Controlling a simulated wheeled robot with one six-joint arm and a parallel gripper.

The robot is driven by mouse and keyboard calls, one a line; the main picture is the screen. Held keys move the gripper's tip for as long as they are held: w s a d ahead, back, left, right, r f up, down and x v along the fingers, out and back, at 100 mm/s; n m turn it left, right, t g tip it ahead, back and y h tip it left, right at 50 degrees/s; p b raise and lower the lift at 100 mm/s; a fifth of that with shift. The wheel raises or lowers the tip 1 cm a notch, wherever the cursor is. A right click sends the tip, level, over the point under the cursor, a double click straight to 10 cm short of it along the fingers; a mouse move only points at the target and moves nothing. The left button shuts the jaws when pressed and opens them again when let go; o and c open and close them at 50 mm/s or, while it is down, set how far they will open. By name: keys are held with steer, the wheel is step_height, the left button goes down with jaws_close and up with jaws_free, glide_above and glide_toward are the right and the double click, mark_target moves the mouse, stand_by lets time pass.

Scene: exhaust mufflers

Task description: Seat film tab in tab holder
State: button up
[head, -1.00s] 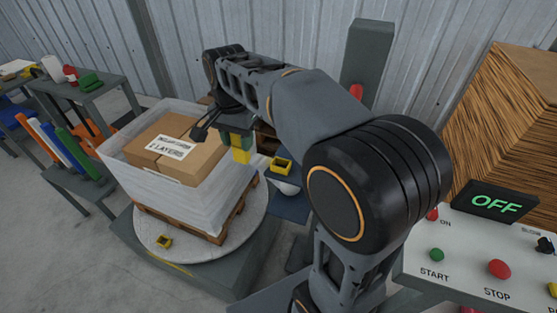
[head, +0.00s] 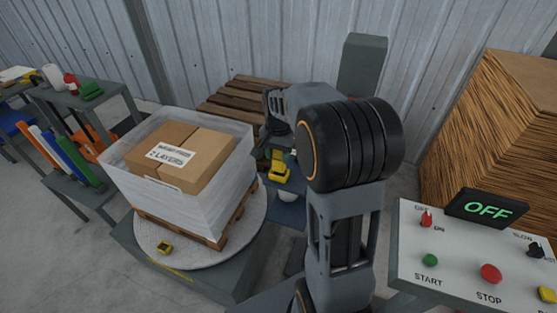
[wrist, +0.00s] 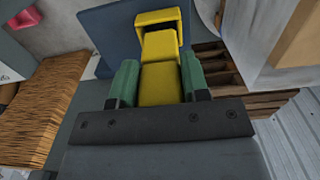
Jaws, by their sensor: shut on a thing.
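My gripper (wrist: 159,72) has green fingers shut on a yellow film tab (wrist: 160,84), whose narrower end points away from the gripper. The yellow tab holder (wrist: 157,18), a box with a dark opening, lies just beyond the tab's end in the wrist view. The tab's tip overlaps the holder's near edge in that view; I cannot tell if it is inside or above. In the head view the holder (head: 280,173) sits right of the wrapped pallet, with the tab close over it and my arm partly in front.
A control panel (head: 465,260) with an OFF display is at the right. A wooden pallet (head: 235,103) stands behind.

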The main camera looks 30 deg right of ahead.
mark_target(279, 159)
steer(key=shift+d+f, duration=0.1)
steer(key=shift+f, duration=1.5)
steer(key=shift+f, duration=0.15)
steer(key=o, duration=0.9)
step_height(279, 159, up, 12)
steer(key=shift+f+b, duration=0.25)
steer(key=shift+b, duration=0.05)
steer(key=shift+s+r, duration=0.1)
steer(key=shift+r, duration=0.2)
steer(key=s+a+f+n+t, duration=0.1)
steer(key=s+a+n, duration=0.2)
steer(key=s, duration=0.2)
steer(key=s+a+f+n+t, duration=0.1)
steer(key=s+a+n+t, duration=0.1)
steer(key=s, duration=0.3)
steer(key=s+a+f+n+t, duration=0.1)
steer(key=s+a+n, duration=0.3)
steer(key=s, duration=0.1)
steer(key=shift+s+f+t, duration=0.3)
